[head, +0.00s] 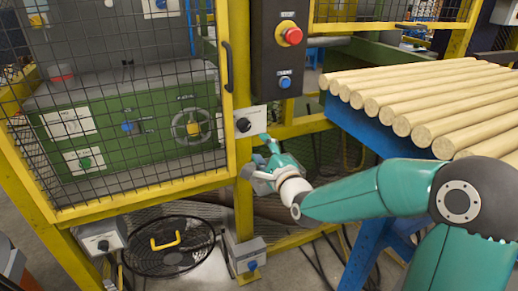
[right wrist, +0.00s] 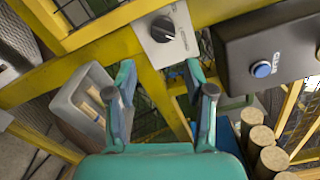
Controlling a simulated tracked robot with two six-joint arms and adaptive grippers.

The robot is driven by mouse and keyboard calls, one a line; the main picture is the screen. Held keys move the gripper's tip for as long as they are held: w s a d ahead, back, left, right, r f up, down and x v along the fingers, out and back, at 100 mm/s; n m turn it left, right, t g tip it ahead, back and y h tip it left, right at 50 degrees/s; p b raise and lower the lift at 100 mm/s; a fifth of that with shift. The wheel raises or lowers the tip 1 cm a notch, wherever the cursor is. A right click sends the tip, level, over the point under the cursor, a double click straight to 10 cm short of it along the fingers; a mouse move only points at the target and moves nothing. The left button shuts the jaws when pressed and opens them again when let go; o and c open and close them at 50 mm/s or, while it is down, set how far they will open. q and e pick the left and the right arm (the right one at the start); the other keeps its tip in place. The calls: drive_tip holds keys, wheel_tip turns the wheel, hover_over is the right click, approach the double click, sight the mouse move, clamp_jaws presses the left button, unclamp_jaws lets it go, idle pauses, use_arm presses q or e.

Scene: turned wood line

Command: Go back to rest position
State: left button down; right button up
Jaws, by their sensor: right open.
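My right arm comes in from the right in the head view. Its gripper (head: 262,163) is just below a black rotary knob on a pale plate (head: 250,122), fixed to the yellow post. In the right wrist view the gripper (right wrist: 160,85) has its fingers apart with nothing held between them. The knob (right wrist: 162,30) shows just beyond the fingertips, and I see a gap rather than contact there. My left gripper is in neither view.
A black box with a red emergency stop (head: 291,36) and blue button (head: 285,82) hangs above. Wooden rods (head: 430,95) lie on a blue stand at right. A yellow-framed mesh door (head: 130,190) stands left. A grey bin (right wrist: 82,98) holds wooden pieces.

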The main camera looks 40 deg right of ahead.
drive_tip(key=s+a+f+n+g+y, duration=0.15)
drive_tip(key=a+f, duration=0.35)
drive_tip(key=f, duration=0.5)
drive_tip(key=a+f+n+g+y, duration=0.25)
drive_tip(key=a+f, duration=0.35)
drive_tip(key=f, duration=0.3)
drive_tip(key=s+a+f+n+g+y, duration=0.1)
drive_tip(key=a+f+g+y, duration=0.3)
drive_tip(key=f, duration=0.6)
drive_tip(key=s+a+f+n+g, duration=0.5)
drive_tip(key=s+a+f+n, duration=0.3)
drive_tip(key=s+f, duration=0.4)
drive_tip(key=s+a+f+n+g, duration=0.3)
drive_tip(key=s+n+g, duration=0.1)
drive_tip(key=s+n, duration=0.6)
wheel_tip(320, 180, up, 19)
drive_tip(key=p, duration=1.8)
drive_tip(key=shift+s+a+p, duration=0.2)
drive_tip(key=shift+s+p, duration=0.05)
drive_tip(key=shift+p, duration=0.15)
